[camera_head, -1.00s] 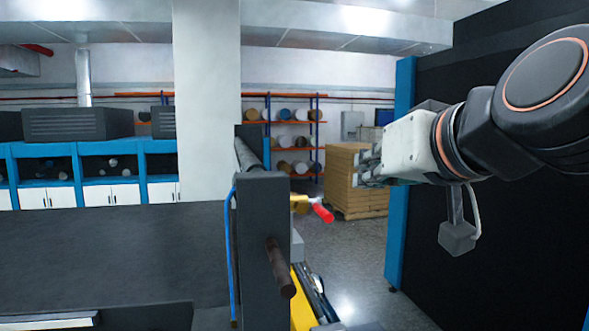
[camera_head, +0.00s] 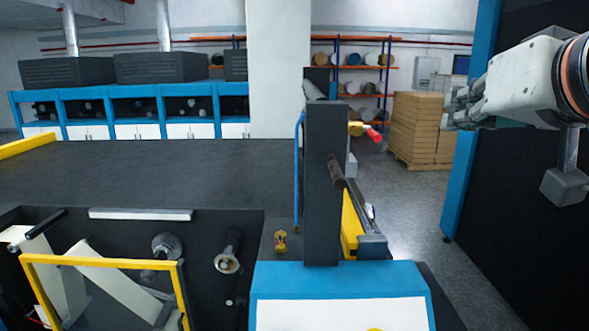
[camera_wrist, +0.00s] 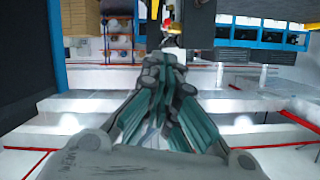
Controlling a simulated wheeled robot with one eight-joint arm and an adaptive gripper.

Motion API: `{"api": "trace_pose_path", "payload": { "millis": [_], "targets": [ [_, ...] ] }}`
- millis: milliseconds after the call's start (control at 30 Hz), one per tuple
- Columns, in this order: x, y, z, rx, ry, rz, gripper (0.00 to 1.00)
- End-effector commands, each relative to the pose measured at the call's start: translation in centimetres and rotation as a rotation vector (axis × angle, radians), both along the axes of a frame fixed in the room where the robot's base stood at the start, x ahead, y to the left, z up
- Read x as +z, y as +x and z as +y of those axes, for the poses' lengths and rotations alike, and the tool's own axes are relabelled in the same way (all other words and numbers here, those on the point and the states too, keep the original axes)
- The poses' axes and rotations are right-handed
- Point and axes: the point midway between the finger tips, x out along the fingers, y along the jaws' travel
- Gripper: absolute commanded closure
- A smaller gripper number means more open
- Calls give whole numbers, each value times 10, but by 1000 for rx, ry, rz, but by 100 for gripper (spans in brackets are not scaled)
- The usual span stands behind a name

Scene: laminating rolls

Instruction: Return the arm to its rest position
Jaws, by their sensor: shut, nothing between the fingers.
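My gripper (camera_head: 462,108) is raised at the right of the head view and points left. Its fingers are shut with nothing between them. The wrist view shows the same closed fingers (camera_wrist: 163,75) from behind, with the room upside down around them. In the head view the gripper is in front of the far boxes and touches nothing visible. The rest of my arm runs out of the right edge.
A dark machine post (camera_head: 325,185) with a red-tipped yellow handle (camera_head: 368,131) stands left of my gripper. A black panel with a blue edge (camera_head: 466,160) is behind the arm. Stacked brown boxes (camera_head: 418,130) stand farther back. Grey floor (camera_head: 405,215) is clear between post and panel.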

Motion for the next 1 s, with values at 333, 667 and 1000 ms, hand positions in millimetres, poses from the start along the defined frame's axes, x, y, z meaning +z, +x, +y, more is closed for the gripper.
{"api": "trace_pose_path", "payload": {
  "millis": [333, 667, 1000],
  "targets": [
    [-64, 9, 6, 29, -12, 57, 100],
    [-176, 18, 14, 69, -36, 161, 100],
    [-402, 9, 21, 108, -98, 379, 100]
  ]
}}
